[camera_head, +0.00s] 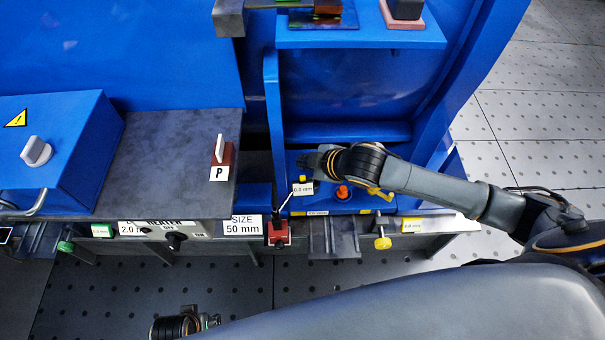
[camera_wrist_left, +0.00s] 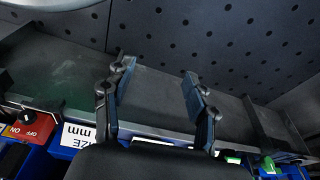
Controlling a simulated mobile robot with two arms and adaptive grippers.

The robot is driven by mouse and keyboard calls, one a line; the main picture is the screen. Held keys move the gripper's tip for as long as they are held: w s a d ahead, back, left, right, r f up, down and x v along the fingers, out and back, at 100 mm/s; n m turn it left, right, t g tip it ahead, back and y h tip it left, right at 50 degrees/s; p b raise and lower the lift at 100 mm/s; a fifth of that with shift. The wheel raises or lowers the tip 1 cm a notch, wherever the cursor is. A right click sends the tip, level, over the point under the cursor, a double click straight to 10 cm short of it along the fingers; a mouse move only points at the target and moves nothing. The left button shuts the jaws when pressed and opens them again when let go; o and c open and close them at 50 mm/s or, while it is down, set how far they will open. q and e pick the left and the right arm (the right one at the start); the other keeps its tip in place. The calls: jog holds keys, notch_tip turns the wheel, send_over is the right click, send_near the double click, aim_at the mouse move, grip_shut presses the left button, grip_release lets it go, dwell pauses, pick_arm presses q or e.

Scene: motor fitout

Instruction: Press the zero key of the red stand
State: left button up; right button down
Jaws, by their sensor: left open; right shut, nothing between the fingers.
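The red stand (camera_head: 278,236) is a small red block at the bench's front edge, with a thin rod leaning up to the right. At the rod's top is a small pale readout (camera_head: 303,188), which seems to read in mm. A zero key cannot be made out clearly. My right gripper (camera_head: 308,161) is shut and empty, just above and behind the readout; I cannot tell whether it touches. My left gripper (camera_head: 214,321) is low at the front, away from the stand. In the left wrist view its two fingers (camera_wrist_left: 155,76) are apart with nothing between.
An orange-red knob (camera_head: 342,192) stands right of the readout, under my right wrist. A red-brown block with a white lever and P label (camera_head: 219,174) sits on the grey plate. A yellow knob (camera_head: 382,242) and a black heater switch (camera_head: 175,240) project from the front edge.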

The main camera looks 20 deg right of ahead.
pick_arm(q)
jog(key=shift+s+a+f+p, duration=0.1)
jog(key=shift+s+f+p, duration=0.15)
jog(key=shift+s+f, duration=0.5)
jog(key=shift+s+f+p, duration=0.2)
jog(key=shift+f+p, duration=0.05)
jog(key=shift+f, duration=0.9)
